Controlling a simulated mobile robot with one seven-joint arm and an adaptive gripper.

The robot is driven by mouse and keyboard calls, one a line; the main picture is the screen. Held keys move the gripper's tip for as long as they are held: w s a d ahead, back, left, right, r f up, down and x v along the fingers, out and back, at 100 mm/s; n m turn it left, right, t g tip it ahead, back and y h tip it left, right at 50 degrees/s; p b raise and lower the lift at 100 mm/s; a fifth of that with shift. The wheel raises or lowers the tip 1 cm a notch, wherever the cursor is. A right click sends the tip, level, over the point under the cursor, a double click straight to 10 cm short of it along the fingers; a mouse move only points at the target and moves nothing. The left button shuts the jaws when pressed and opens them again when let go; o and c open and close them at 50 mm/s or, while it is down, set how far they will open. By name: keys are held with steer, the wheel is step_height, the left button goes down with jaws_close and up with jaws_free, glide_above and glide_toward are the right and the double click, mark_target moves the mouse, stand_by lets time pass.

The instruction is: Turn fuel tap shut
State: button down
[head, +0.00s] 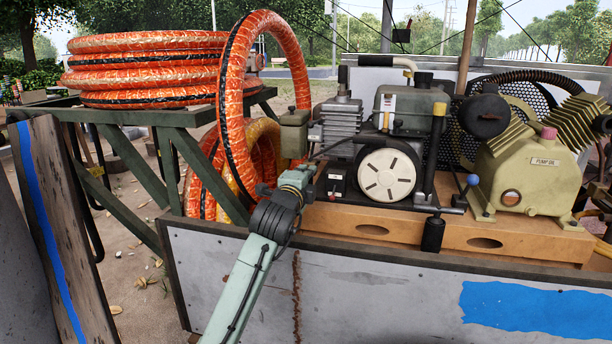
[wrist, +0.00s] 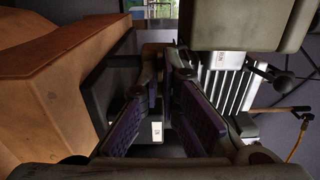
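A small grey-green tank (head: 294,132) stands just above my gripper; a grey-green tank fills the top right of the wrist view (wrist: 245,22). I cannot make out the fuel tap in either view; my wrist and fingers may hide it.
Orange hose coils (head: 150,68) lie on a green rack at left, and one loop hangs close to my arm. Silver fins (wrist: 225,82) lie close right of my fingers. The wooden base (wrist: 60,85) is close at left. A yellow-green compressor (head: 530,168) stands at right.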

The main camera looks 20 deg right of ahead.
stand_by(0.3)
steer(key=c, duration=1.8)
jaws_free()
